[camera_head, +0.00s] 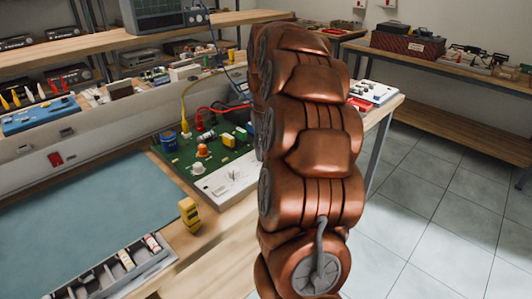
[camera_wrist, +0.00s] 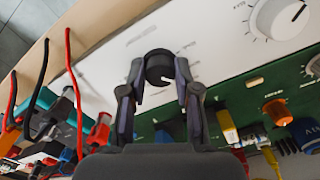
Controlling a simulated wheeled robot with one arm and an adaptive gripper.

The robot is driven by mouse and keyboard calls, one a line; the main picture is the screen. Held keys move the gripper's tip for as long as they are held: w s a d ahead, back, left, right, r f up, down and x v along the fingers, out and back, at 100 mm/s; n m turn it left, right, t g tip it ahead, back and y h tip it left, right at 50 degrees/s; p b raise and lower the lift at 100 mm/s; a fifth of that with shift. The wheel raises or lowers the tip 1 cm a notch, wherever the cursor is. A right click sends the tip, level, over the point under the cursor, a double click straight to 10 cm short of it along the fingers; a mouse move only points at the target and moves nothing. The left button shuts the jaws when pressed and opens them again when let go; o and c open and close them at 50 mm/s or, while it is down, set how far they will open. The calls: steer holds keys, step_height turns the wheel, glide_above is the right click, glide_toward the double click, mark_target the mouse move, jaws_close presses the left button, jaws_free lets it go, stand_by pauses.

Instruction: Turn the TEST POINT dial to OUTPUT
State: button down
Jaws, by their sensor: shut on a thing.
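A black round dial (camera_wrist: 159,66) stands on a white panel (camera_wrist: 105,65) in the wrist view. A pale pointer mark shows on its lower right side. The print beside it is too blurred to read, so I cannot tell which label it points at. My gripper (camera_wrist: 158,72) is shut on the black dial, with one finger on its left and one on its right. In the head view my copper-coloured arm hides the gripper and the dial. The white panel edges a green circuit board (camera_head: 185,152) there.
A larger white dial (camera_wrist: 280,17) is at the wrist view's upper right. Red and black leads (camera_wrist: 72,85) run close on the left. An orange part (camera_wrist: 276,110) and other components stand on the board. A yellow-black object (camera_head: 189,214) is beside a blue mat (camera_head: 95,215).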

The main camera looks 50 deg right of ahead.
steer(key=shift+m+b, duration=0.3)
steer(key=shift+m, duration=1.4)
steer(key=c, duration=0.8)
jaws_free()
steer(key=shift+r, duration=6)
steer(key=shift+d, duration=0.1)
